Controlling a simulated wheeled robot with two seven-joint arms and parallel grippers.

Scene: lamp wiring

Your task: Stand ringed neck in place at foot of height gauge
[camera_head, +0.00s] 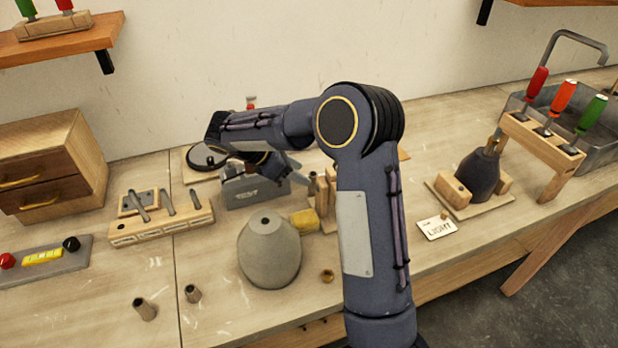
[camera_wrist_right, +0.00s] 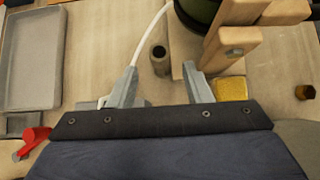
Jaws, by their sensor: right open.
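My right gripper (camera_head: 287,182) is over the back middle of the bench, partly hidden behind its own arm in the head view. In the right wrist view its jaws (camera_wrist_right: 161,70) are apart. A short dark metal tube neck (camera_wrist_right: 160,58) stands upright between and just beyond the fingertips, with no clear contact; rings cannot be made out. Beside it is a wooden post fixture (camera_wrist_right: 236,45), also partly visible in the head view (camera_head: 326,200); I cannot tell whether it is the height gauge. My left gripper is out of view.
A grey domed body (camera_head: 269,252) stands in front of the gripper, near a yellow block (camera_head: 304,221) and a brass nut (camera_head: 327,276). A slotted wooden tool block (camera_head: 163,226) is to the left. A dark bulb-shaped body (camera_head: 478,175) sits in a cradle to the right.

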